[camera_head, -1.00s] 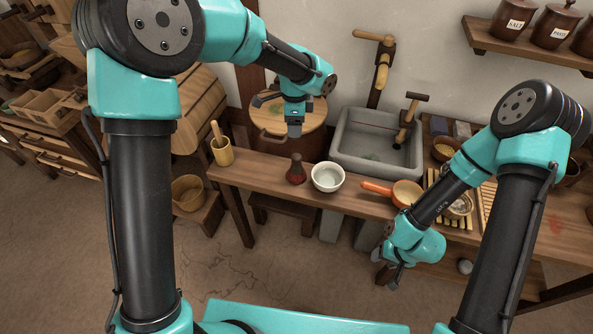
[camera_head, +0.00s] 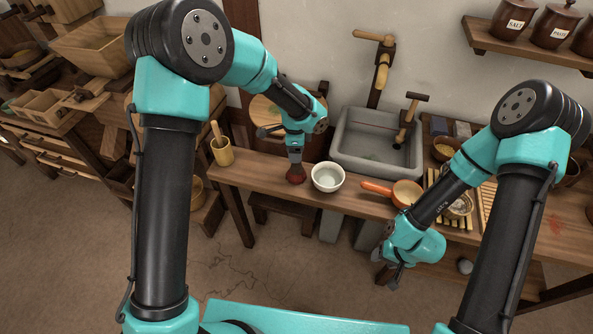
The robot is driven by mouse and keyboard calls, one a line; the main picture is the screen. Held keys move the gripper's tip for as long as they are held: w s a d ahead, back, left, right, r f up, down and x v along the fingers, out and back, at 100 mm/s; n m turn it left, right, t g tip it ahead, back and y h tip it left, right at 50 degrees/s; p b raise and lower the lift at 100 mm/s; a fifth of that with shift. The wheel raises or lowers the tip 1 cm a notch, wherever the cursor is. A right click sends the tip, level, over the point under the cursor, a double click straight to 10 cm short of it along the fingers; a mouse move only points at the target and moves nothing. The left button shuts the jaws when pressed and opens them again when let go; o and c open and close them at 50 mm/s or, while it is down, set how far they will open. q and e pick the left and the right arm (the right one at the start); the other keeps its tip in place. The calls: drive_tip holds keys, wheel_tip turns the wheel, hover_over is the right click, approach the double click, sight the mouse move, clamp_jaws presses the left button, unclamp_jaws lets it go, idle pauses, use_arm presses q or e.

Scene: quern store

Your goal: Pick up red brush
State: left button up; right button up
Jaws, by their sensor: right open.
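The red brush (camera_head: 296,177) stands on the narrow wooden bench (camera_head: 247,172), just left of the white bowl (camera_head: 327,178). Only its dark red lower part shows. My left gripper (camera_head: 295,155) points down right over the brush and hides its dark top. I cannot tell whether its jaws touch the brush or how far apart they are. My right gripper (camera_head: 391,276) is open and empty in front of the bench, low at the right.
A grey stone sink (camera_head: 352,160) is behind the bench. An orange-handled pan (camera_head: 404,194) lies right of the bowl. A wooden mortar with pestle (camera_head: 221,152) stands at the bench's left end. The floor in front is clear.

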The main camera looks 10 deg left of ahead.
sight(297, 167)
use_arm(q)
drive_tip(key=shift+s+d+f, duration=0.1)
drive_tip(key=shift+f, duration=1.2)
drive_tip(key=shift+s+d+f, duration=0.1)
drive_tip(key=shift+f, duration=1.2)
drive_tip(key=shift+c, duration=0.2)
clamp_jaws()
